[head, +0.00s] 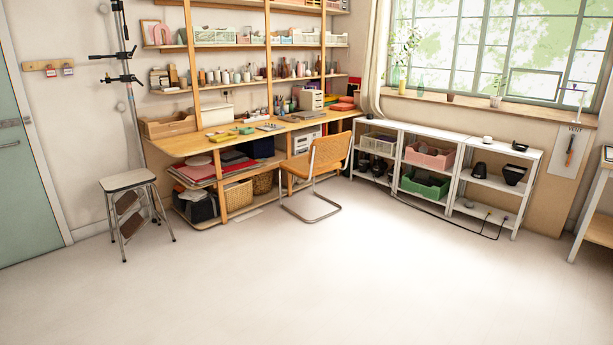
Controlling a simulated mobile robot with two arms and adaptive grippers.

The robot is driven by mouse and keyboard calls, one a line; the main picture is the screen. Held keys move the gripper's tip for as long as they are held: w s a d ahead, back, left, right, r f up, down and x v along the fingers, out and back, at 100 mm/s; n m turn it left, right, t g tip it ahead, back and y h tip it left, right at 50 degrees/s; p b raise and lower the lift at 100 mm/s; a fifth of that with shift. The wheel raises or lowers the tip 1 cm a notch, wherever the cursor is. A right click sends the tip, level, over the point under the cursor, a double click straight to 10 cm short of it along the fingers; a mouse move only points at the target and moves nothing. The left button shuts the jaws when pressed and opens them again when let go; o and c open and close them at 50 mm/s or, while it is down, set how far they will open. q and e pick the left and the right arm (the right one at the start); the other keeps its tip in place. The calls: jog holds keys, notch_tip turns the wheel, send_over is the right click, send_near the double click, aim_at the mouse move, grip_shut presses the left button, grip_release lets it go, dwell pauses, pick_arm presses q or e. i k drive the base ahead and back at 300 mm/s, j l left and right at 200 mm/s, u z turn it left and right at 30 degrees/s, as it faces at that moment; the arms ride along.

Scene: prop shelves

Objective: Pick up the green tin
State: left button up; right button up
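I cannot clearly make out a green tin. A small, flat green object (244,130) lies on the wooden desk (190,146) against the back wall, but it is too small to tell what it is. Many small jars and bottles (225,76) stand on the wall shelf above the desk, and none is clearly a green tin. Neither of my grippers shows in the head view.
White shelves (468,172) holding a green crate (425,184) and a pink crate (430,155) line the window wall, with a black cable trailing. The pale floor (300,285) is clear.

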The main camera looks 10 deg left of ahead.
aim_at(247, 131)
jog(key=i+j+u, duration=0.25)
jog(key=i, duration=0.25)
jog(key=i+u, duration=0.25)
jog(key=i, duration=0.3)
jog(key=i+l+u, duration=0.1)
jog(key=i+u, duration=0.15)
jog(key=i, duration=0.25)
jog(key=i+l+u, duration=0.2)
jog(key=i, duration=0.35)
jog(key=i+l+u, duration=0.25)
jog(key=i, duration=0.25)
jog(key=i+z, duration=0.15)
jog(key=i, duration=0.35)
jog(key=i+j+z, duration=0.1)
jog(key=i, duration=0.35)
jog(key=i+j+z, duration=0.15)
jog(key=i, duration=0.35)
jog(key=i+j+z, duration=0.1)
jog(key=i, duration=0.35)
